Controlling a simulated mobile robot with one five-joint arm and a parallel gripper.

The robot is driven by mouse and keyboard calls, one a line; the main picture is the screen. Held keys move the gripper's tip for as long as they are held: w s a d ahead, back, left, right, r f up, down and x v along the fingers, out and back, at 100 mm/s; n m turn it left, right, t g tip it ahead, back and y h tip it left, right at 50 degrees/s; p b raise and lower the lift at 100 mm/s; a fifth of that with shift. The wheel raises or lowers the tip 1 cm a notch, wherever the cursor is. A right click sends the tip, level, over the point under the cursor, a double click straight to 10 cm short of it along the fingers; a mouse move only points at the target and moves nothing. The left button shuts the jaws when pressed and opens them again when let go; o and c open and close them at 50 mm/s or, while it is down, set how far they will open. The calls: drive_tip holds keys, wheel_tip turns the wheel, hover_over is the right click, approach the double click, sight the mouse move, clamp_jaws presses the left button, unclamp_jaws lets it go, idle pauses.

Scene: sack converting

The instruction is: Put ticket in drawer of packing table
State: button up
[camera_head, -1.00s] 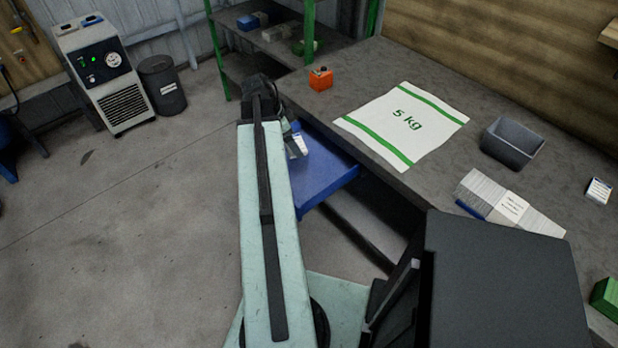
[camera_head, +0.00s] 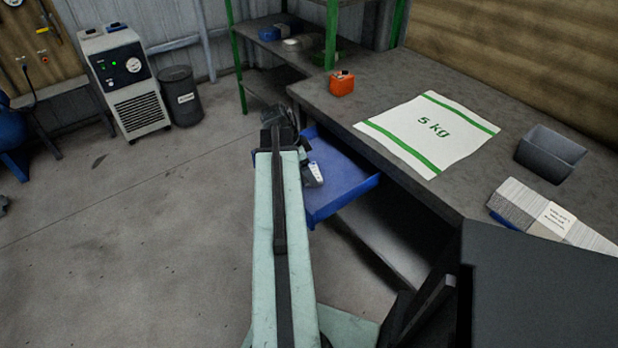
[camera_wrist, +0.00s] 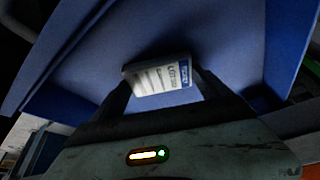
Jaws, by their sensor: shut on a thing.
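The ticket, a small white card with a blue band and printed lines, shows in the wrist view (camera_wrist: 160,77). My gripper (camera_wrist: 162,88) is shut on it. The blue drawer (camera_head: 345,187) of the packing table (camera_head: 395,150) is pulled open at the table's near left side. In the wrist view the blue drawer (camera_wrist: 215,35) fills the area beyond the ticket. The ticket appears over the drawer; I cannot tell whether it touches the bottom. In the head view my arm partly hides the gripper and the drawer's left side.
A green-framed shelf (camera_head: 290,45) stands behind the drawer.

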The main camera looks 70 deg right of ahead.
drive_tip(key=shift+f, duration=0.4)
drive_tip(key=o, duration=1.2)
drive_tip(key=shift+r+p, duration=0.6)
drive_tip(key=shift+p, duration=0.05)
drive_tip(key=p+v, duration=1)
drive_tip(key=v, duration=0.1)
drive_tip(key=shift+w+a, duration=0.15)
